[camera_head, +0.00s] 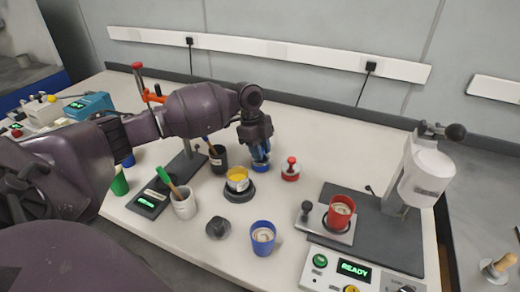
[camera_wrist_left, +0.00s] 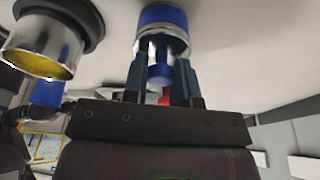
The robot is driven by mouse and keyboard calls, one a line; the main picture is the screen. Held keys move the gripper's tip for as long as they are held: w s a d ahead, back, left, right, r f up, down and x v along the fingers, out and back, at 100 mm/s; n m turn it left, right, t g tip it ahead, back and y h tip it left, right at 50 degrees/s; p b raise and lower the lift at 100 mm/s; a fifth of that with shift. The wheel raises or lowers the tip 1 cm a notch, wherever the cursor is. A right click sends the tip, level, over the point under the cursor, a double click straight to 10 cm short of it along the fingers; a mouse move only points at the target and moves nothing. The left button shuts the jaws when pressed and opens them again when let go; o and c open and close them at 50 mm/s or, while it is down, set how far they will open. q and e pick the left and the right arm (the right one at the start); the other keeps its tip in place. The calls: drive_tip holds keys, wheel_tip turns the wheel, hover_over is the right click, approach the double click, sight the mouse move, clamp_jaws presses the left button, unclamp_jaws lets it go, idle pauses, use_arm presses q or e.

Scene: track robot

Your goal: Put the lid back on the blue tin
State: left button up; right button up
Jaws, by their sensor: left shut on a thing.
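The blue tin (camera_head: 261,163), silver and blue, stands on the bench below my left gripper (camera_head: 258,148). In the left wrist view the tin's blue and silver wall (camera_wrist_left: 162,22) shows just beyond the fingertips. My left gripper (camera_wrist_left: 160,66) is shut on a blue knob (camera_wrist_left: 158,73), which looks like the lid's. The lid is at the tin's top, in line with it. The fingers hide the seam, so I cannot tell whether the lid is seated or just above. My right gripper is not in view.
A yellow tin (camera_head: 238,186) on a dark ring stands left of the blue tin, and a red-knobbed tin (camera_head: 290,170) right of it. A dark cup (camera_head: 218,160) is close by. A blue mug (camera_head: 263,240) stands nearer the front. The bench behind the tins is clear.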

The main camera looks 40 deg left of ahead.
use_arm(q)
drive_tip(key=o, duration=1.5)
drive_tip(key=shift+c, duration=0.2)
drive_tip(key=shift+r, duration=0.1)
drive_tip(key=shift+r+p, duration=1.95)
drive_tip(key=shift+r, duration=1.5)
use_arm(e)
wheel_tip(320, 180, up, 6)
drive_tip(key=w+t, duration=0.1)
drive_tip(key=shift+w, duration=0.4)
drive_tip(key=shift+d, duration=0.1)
use_arm(q)
clamp_jaws()
drive_tip(key=shift+f+b, duration=0.65)
drive_tip(key=shift+f, duration=1.65)
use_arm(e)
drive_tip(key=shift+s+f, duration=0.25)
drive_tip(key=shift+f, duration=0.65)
